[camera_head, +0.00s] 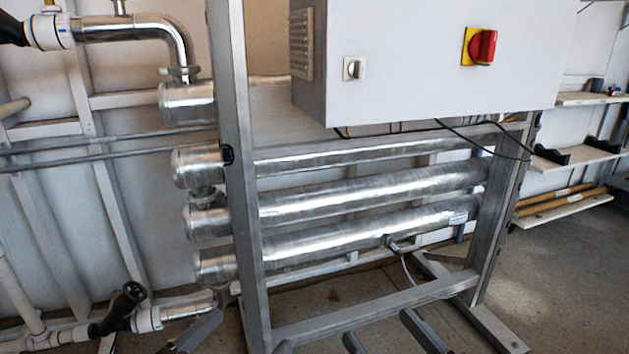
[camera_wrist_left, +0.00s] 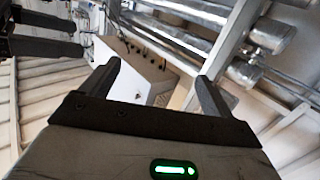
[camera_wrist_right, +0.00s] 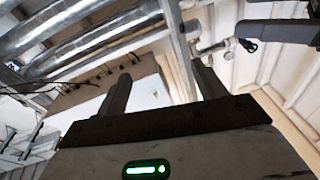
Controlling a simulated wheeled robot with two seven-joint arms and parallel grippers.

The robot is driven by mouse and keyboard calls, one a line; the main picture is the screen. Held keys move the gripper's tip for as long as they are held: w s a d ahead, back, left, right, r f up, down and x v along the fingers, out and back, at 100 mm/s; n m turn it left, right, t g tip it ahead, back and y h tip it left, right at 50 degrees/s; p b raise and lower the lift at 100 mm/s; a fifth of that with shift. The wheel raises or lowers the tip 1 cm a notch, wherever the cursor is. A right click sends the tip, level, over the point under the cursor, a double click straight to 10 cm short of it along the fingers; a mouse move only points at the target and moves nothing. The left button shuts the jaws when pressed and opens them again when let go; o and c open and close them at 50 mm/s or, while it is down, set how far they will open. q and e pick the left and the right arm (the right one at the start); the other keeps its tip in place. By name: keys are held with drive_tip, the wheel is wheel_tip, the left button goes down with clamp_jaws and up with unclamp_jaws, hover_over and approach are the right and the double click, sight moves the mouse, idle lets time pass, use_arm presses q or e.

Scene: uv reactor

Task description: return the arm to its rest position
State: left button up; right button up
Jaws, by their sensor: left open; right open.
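My left gripper (camera_head: 236,342) shows at the bottom edge of the head view, its fingertips apart with nothing between them. In the left wrist view its two dark fingers (camera_wrist_left: 157,78) are spread and empty. My right gripper (camera_head: 388,338) is at the bottom edge, to the right of the left one, with spread fingertips. In the right wrist view its fingers (camera_wrist_right: 163,78) are also apart and empty. Both grippers are low in front of the reactor frame; I cannot tell how far from it. Most of both arms is out of the head view.
The metal frame (camera_head: 247,200) carries several steel tubes (camera_head: 370,195) and a white control box (camera_head: 420,90) with a red rotary switch (camera_head: 483,47). A black-handled valve (camera_head: 125,305) is at lower left. Shelves (camera_head: 575,155) stand at right. Open floor (camera_head: 575,285) lies at lower right.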

use_arm(q)
drive_tip(key=s+a+r+n+g+y+p, duration=0.2)
drive_tip(key=s+p, duration=0.4)
drive_tip(key=p, duration=2.2)
drive_tip(key=a+r+g+y, duration=0.1)
drive_tip(key=a+g+y, duration=0.1)
drive_tip(key=shift+s+a+g, duration=0.15)
drive_tip(key=shift+a+g, duration=0.1)
drive_tip(key=shift+g, duration=0.15)
use_arm(e)
drive_tip(key=s+d+r+m+g+h, duration=0.2)
drive_tip(key=s+d+g+h, duration=0.3)
drive_tip(key=s+g, duration=0.1)
drive_tip(key=shift+s+r+g, duration=0.15)
drive_tip(key=shift+s+g, duration=0.05)
drive_tip(key=shift+g, duration=0.1)
drive_tip(key=shift+d, duration=0.1)
